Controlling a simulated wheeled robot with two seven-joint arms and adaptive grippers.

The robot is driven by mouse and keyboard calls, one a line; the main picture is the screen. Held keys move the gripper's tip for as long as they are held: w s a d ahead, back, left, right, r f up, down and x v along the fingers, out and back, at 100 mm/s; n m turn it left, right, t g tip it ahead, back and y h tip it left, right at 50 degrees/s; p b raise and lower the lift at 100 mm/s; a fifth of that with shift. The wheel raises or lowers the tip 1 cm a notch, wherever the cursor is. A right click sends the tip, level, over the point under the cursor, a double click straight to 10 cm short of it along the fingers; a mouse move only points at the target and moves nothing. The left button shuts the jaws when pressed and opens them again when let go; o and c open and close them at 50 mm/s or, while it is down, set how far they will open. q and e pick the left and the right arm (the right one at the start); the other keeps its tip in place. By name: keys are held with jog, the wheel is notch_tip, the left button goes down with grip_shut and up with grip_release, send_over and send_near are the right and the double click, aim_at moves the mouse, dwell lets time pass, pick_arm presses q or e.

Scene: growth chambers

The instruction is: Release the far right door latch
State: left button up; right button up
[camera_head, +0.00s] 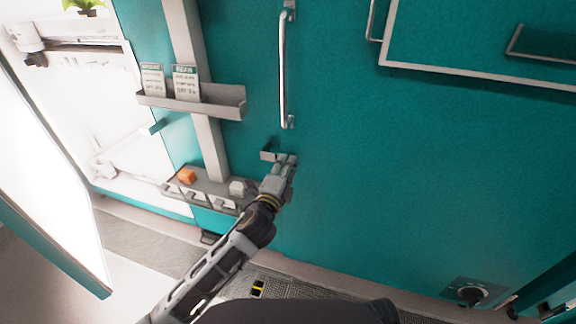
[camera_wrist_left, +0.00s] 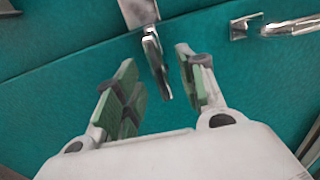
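The door latch (camera_head: 267,155) is a small metal piece on the teal door (camera_head: 350,180), below the long vertical handle (camera_head: 283,70). In the left wrist view the latch (camera_wrist_left: 154,50) shows as a metal plate with a narrow lever. My left gripper (camera_head: 286,160) is at the latch and partly hides it in the head view. In the left wrist view its green-padded fingers (camera_wrist_left: 160,70) are apart, with the lever's end between them. I see a gap on both sides of the lever. My right gripper is not in view.
A post left of the latch carries a tray with two cards (camera_head: 186,83) and a lower rack (camera_head: 215,188) with an orange block (camera_head: 186,175). A lit chamber stands open at the left, its door (camera_head: 60,160) swung out. A knob (camera_head: 470,294) sits low right.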

pick_arm(q)
jog(key=shift+x, duration=1)
grip_shut()
